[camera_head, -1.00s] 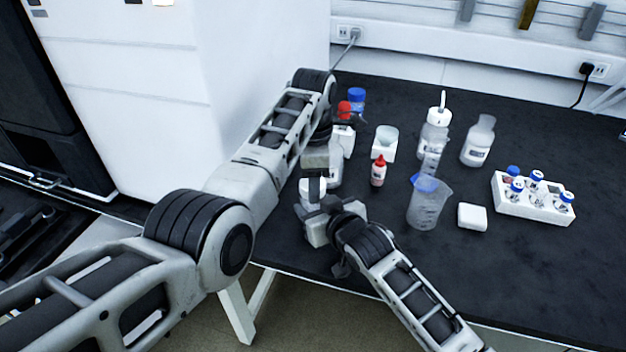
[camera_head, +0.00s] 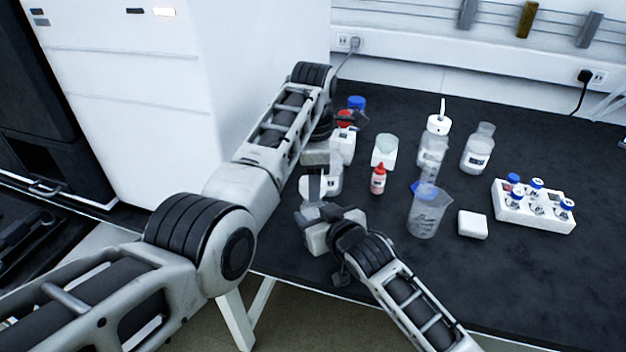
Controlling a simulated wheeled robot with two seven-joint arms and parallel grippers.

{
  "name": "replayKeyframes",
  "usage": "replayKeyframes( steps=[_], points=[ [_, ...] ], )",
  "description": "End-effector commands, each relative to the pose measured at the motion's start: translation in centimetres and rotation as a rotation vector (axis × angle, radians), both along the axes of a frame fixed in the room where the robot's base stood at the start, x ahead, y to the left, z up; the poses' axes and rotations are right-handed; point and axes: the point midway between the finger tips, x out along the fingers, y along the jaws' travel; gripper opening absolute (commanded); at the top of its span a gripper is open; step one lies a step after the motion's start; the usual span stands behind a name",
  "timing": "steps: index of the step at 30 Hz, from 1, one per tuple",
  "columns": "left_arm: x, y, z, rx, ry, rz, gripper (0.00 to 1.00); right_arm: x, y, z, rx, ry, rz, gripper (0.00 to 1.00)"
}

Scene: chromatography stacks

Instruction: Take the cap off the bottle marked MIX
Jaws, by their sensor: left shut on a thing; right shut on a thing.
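My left gripper (camera_head: 314,185) reaches down from above, its fingers shut over a round white cap (camera_head: 304,188). My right gripper (camera_head: 319,215) comes from the lower right and is shut just below, around the bottle under that cap. The bottle body is mostly hidden by the grippers, so I cannot read MIX on it. I cannot tell whether the cap still touches the bottle neck.
Behind the grippers stand a white bottle (camera_head: 347,146) and a blue-capped bottle (camera_head: 356,102). To the right are a small red-topped bottle (camera_head: 378,181), a beaker (camera_head: 427,215), a white block (camera_head: 472,224) and a vial rack (camera_head: 530,217). The front right table is clear.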

Motion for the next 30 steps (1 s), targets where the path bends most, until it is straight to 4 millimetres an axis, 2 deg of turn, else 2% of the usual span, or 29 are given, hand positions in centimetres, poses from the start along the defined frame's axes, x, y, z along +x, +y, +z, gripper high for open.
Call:
replayKeyframes(
  steps=[7,14,15,17,18,26,30],
  points=[
    [0.0,0.0,3.1,-0.001,-0.003,-0.001,0.19,-0.1,0.0,-0.1,0.0,0.002,0.001,0.0],
    [0.0,0.0,3.5,-0.001,0.0,0.0,0.19,-0.1,0.0,-0.1,0.0,0.002,0.001,0.0],
    [0.0,0.0,3.5,-0.001,0.0,0.0,0.19,-0.1,0.0,-0.1,0.0,0.002,0.001,0.55],
    [0.0,0.0,3.5,-0.001,0.0,0.0,0.19,0.0,0.0,-0.1,0.0,0.002,0.001,0.72],
    [0.0,0.0,3.5,-0.001,0.0,0.0,0.19,0.0,0.0,-0.1,0.0,0.002,0.001,0.75],
    [0.0,0.0,3.5,0.0,0.0,0.0,0.19,-0.1,0.0,0.0,0.0,0.001,0.0,0.75],
    [0.0,0.0,3.7,0.0,0.0,0.0,0.19,-0.9,-0.5,0.4,0.001,0.0,0.0,0.75]
  ],
)
